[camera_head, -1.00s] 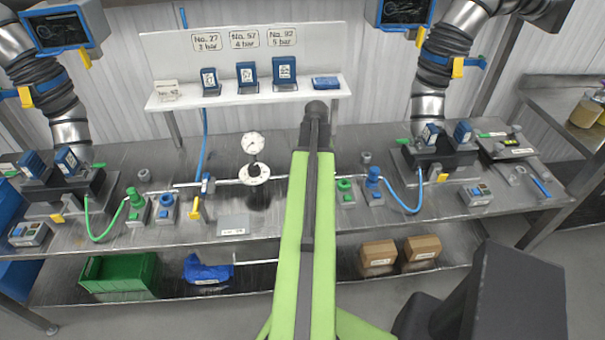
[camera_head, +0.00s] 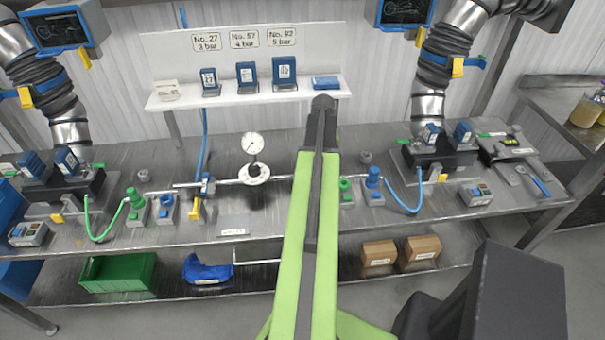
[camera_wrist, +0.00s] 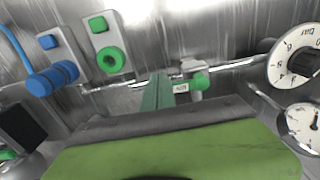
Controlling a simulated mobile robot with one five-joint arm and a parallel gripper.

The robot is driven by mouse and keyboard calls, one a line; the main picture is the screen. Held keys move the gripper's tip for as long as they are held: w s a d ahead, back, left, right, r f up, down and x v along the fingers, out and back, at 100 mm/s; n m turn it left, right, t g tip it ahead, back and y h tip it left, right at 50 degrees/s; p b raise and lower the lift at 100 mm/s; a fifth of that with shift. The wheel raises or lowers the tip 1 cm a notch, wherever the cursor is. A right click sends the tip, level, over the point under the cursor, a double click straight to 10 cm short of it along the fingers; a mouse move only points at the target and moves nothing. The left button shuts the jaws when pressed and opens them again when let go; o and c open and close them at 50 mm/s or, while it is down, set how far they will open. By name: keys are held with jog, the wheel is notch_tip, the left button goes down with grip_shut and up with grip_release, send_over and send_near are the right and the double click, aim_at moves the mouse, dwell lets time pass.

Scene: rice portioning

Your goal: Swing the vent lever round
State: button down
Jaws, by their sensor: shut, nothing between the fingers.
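A small valve on the pipe with a green handle (camera_wrist: 200,80), apparently the vent lever, shows right of centre in the wrist view. A small white tag sits beside it. My gripper (camera_wrist: 158,77) is shut and empty, its green fingers close to the left of that valve; I cannot tell if they touch. In the head view my arm hides the valve and the fingers.
A dial gauge (camera_head: 253,143) on a white round regulator (camera_head: 254,174) stands left of my arm. A green socket (camera_head: 346,188) and a blue connector (camera_head: 373,178) with a blue hose stand to the right. A shelf (camera_head: 245,93) with blue boxes is behind.

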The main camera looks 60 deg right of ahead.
notch_tip(320, 180, up, 7)
jog(key=a+p, duration=0.1)
jog(key=p, duration=0.6)
jog(key=shift+s, duration=0.35)
